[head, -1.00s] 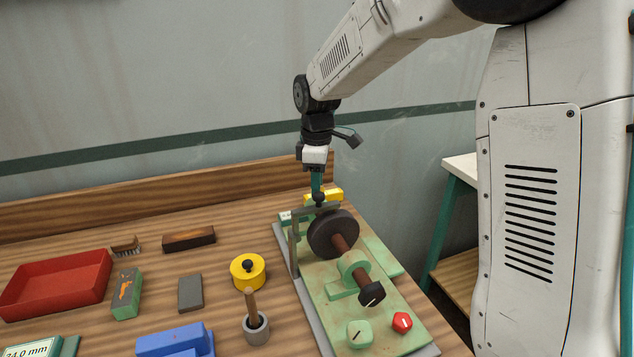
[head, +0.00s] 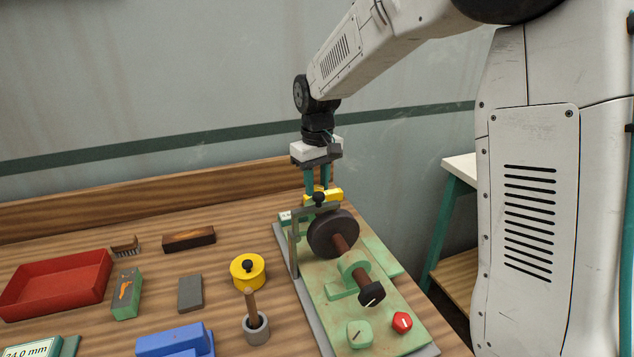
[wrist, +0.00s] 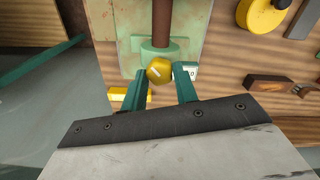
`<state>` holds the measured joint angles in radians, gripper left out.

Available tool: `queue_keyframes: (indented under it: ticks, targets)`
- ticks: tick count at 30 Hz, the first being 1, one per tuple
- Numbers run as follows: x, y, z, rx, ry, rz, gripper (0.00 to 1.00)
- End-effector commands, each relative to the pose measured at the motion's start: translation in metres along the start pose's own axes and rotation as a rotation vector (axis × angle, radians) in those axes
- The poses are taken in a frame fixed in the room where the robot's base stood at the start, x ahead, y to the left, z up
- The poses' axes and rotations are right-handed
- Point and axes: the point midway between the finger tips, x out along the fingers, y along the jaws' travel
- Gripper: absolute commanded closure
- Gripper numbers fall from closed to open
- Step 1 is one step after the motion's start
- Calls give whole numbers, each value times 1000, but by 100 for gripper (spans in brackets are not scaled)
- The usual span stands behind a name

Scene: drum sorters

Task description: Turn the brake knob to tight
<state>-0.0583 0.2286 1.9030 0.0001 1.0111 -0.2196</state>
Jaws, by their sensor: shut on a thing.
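A yellow faceted knob (wrist: 159,70) with a white pointer line sits at the end of the green machine, below the brown shaft in the wrist view. My gripper (wrist: 161,78) has its two teal fingers on either side of this knob and is shut on it. In the head view my gripper (head: 317,190) points straight down behind the dark drum (head: 333,233), at the far end of the green machine base (head: 388,338). The knob cannot be made out clearly there. No label for tight is readable.
A grey upright frame (head: 294,247) with a black ball stands beside the drum. A green knob (head: 360,334) and a red knob (head: 402,322) are at the near end. A yellow weight (head: 248,272), red tray (head: 55,285) and blue block (head: 175,340) lie left.

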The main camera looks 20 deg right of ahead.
Motion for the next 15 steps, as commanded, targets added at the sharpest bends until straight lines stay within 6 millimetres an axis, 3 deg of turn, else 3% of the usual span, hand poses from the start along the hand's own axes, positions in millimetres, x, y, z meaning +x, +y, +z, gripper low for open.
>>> queue_keyframes:
  ticks: [15]
  targets:
    - [-2,2,-1,481,6,1,94]
